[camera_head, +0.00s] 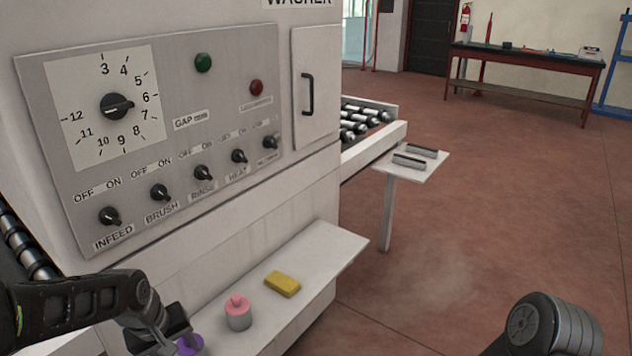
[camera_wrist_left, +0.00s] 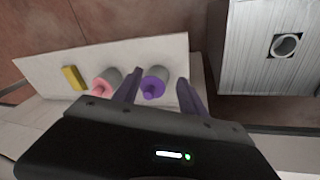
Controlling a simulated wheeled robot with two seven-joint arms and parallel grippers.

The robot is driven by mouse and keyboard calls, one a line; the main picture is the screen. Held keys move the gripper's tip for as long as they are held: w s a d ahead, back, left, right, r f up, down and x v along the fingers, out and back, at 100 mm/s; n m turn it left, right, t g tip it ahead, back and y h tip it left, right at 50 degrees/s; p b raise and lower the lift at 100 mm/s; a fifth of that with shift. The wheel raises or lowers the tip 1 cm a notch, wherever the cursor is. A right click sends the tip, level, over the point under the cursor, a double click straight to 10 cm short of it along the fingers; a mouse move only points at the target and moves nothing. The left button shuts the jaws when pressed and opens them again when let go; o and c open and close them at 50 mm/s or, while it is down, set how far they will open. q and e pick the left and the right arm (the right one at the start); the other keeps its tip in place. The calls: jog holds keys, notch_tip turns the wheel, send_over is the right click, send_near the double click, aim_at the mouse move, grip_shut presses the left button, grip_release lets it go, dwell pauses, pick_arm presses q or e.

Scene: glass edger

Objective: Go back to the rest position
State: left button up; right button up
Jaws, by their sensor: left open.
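My left gripper (camera_head: 172,335) is low at the left, over the near end of the white shelf (camera_head: 330,241) on the washer's front. In the left wrist view its two fingers (camera_wrist_left: 158,92) are apart. A grey cylinder with a purple top (camera_wrist_left: 153,86) shows between them, and I cannot tell whether they touch it. Its purple top (camera_head: 189,345) is partly hidden by my gripper in the head view. A link of my right arm shows at the lower right, but its gripper is out of the picture.
A pink-topped cylinder (camera_head: 238,311) and a yellow block (camera_head: 282,284) sit on the shelf. The washer's knob panel (camera_head: 225,100) rises above. A small white stand (camera_head: 430,165) holds two dark-topped blocks.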

pick_arm(q)
jog(key=s+d+f+m+t+h, duration=0.15)
jog(key=d+f+m, duration=0.35)
jog(key=d+f, duration=1)
jog(key=s+d+f+g+h, duration=0.1)
jog(key=s+d+f+g, duration=0.1)
jog(key=s+f, duration=0.4)
jog(key=s+d+f+g+h, duration=0.1)
jog(key=s+d+f, duration=0.4)
jog(key=s, duration=0.7)
jog(key=shift+s+f+g, duration=0.3)
jog(key=shift+f+g, duration=0.25)
jog(key=shift+f, duration=0.05)
